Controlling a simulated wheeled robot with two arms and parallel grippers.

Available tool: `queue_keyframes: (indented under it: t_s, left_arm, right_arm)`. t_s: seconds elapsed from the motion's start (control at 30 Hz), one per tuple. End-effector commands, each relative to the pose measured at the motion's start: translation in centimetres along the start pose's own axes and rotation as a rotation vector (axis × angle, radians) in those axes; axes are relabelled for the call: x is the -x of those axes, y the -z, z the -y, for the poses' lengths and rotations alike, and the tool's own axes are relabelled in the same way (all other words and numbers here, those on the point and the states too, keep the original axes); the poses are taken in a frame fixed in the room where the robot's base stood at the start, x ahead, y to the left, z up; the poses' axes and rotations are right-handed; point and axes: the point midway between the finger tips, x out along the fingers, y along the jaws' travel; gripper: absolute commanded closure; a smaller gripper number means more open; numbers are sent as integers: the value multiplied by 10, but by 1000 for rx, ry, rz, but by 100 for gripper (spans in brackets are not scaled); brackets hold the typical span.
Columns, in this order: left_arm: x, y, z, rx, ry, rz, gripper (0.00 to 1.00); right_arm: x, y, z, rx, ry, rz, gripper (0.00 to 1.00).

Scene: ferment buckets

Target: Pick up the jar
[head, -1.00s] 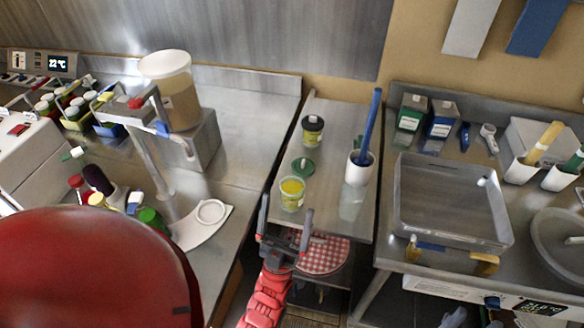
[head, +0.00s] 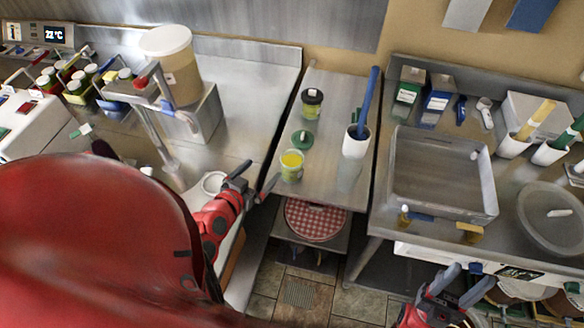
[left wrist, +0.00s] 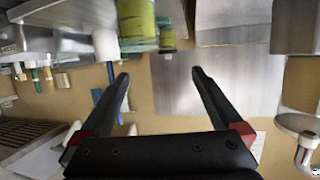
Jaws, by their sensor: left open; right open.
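An open clear jar with yellow contents (head: 291,166) stands near the front edge of the narrow middle table. A green lid (head: 302,140) lies behind it, and a second jar with a black lid (head: 312,103) stands further back. My left gripper (head: 257,181) is open and empty, just left of the open jar and apart from it. In the left wrist view, my open fingers (left wrist: 158,78) have nothing between them; a yellow jar (left wrist: 137,20) shows upside down at the top edge, partly cut off. My right gripper (head: 464,282) is open and empty, low in front of the right bench.
A white cup (head: 356,142) with a blue-handled tool stands right of the jar. A checked round item (head: 316,218) sits on the shelf below. A white ring (head: 213,183) lies left of my left gripper. A metal tray (head: 438,180) is on the right bench.

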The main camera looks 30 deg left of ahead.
Motion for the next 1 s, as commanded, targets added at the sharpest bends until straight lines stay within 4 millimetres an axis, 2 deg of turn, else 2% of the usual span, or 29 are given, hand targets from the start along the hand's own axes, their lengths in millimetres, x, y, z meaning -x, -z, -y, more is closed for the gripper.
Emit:
queue_keyframes:
  t_s: [0.1, 0.23, 0.47, 0.57, 0.6, 0.7, 0.83, 1.0]
  left_arm:
    - [5, -11, -19, -24, -69, 60, 0]
    - [-4, -18, -27, -39, -97, 76, 0]
    - [-48, -26, -32, -38, -98, 70, 0]
    - [-68, -25, -34, -36, -97, 72, 0]
    - [-73, -17, -35, -34, -98, 74, 0]
    - [-89, -17, -36, -33, -96, 76, 0]
    - [-105, -20, -36, -30, -92, 76, 0]
    - [-114, -22, -37, -31, -91, 74, 0]
  right_arm:
    - [1, 0, 0, 0, 0, 0, 50]
    - [14, -2, 1, 0, 0, 0, 50]
    - [58, -10, 3, 0, 0, 0, 50]
    - [66, -11, 3, 0, 0, 0, 50]
    - [56, -10, 3, 0, 0, 0, 50]
    - [45, -8, 2, 0, 0, -1, 50]
    - [39, -7, 2, 0, 0, 0, 50]
    - [37, -6, 2, 0, 0, 0, 50]
